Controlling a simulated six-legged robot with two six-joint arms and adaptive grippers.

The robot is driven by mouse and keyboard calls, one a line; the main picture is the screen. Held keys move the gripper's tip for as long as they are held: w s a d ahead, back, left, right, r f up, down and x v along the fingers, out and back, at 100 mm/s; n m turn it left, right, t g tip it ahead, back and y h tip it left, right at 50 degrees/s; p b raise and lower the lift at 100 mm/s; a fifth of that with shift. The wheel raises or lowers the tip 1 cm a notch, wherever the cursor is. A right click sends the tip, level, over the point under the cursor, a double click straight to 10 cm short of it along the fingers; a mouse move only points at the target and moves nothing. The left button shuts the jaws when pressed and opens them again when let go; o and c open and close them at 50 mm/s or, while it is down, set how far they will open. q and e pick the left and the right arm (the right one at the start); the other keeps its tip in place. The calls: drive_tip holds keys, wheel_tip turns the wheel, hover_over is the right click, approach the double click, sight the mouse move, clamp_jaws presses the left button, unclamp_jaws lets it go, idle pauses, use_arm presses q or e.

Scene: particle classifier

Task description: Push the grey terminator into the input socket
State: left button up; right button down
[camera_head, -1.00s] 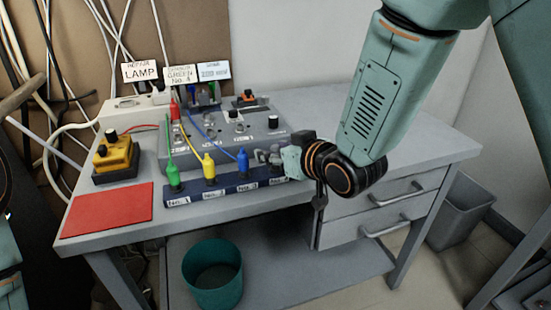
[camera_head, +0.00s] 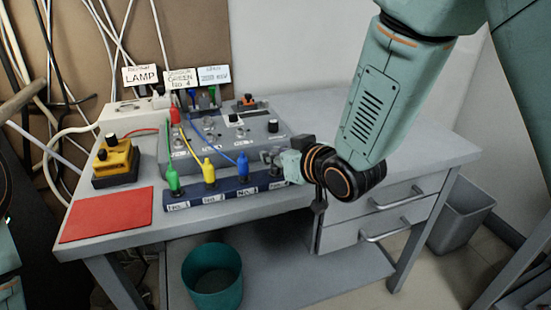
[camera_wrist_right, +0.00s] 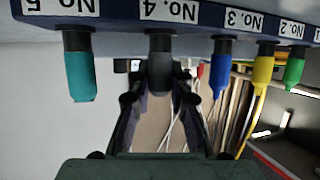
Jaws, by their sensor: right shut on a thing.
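The grey terminator (camera_wrist_right: 160,66) stands in the place labelled No. 4 of the dark blue rack (camera_wrist_right: 205,18), which appears upside down in the right wrist view. My right gripper (camera_wrist_right: 160,97) is shut on its grey body, one finger on each side. In the head view my right gripper (camera_head: 276,160) is at the right end of the rack (camera_head: 205,199) and hides most of the terminator. The input socket cannot be picked out; the grey control box (camera_head: 215,152) with knobs and sockets stands behind the rack. My left gripper is not in view.
Green (camera_head: 173,180), yellow (camera_head: 209,171) and blue (camera_head: 243,164) plugs with cables stand left of my gripper. A teal plug (camera_wrist_right: 80,76) stands in No. 5, close beside it. A yellow box (camera_head: 114,158) and a red mat (camera_head: 106,215) lie at left.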

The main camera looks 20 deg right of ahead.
sight(276, 150)
wheel_tip(276, 150, up, 9)
drive_tip(key=p, duration=0.4)
drive_tip(key=shift+w+r, duration=0.1)
drive_tip(key=shift+r, duration=0.35)
